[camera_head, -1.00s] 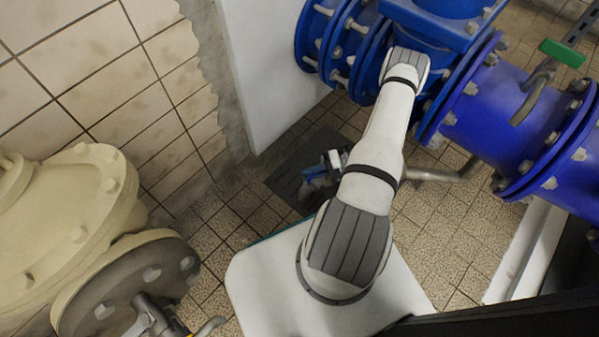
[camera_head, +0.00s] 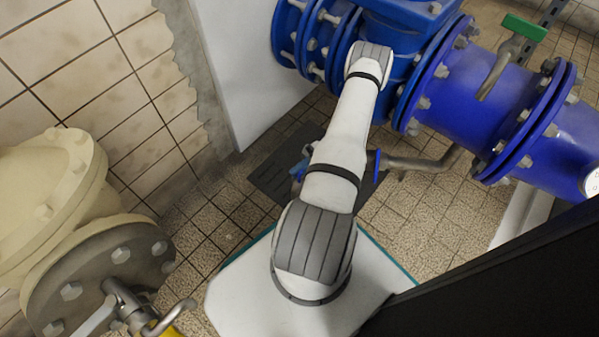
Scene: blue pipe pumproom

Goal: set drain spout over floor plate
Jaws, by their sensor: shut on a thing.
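The drain spout (camera_head: 425,163) is a bent grey metal pipe below the blue pipework, to the right of my arm. Its left end runs behind my arm, where a blue upright piece (camera_head: 375,165) shows. The floor plate (camera_head: 268,177) is a dark flat panel on the tiles, partly hidden by my arm. My gripper (camera_head: 299,170) is mostly hidden behind my forearm; only small blue and grey parts show at the left, above the plate in the picture. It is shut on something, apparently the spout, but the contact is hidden.
Large blue flanged pipes (camera_head: 490,85) with a green-handled valve (camera_head: 524,27) fill the upper right. A cream flanged housing (camera_head: 50,200) stands at the left, with a yellow-handled fitting below. A white wall panel (camera_head: 240,70) stands behind the plate. Tiles show between.

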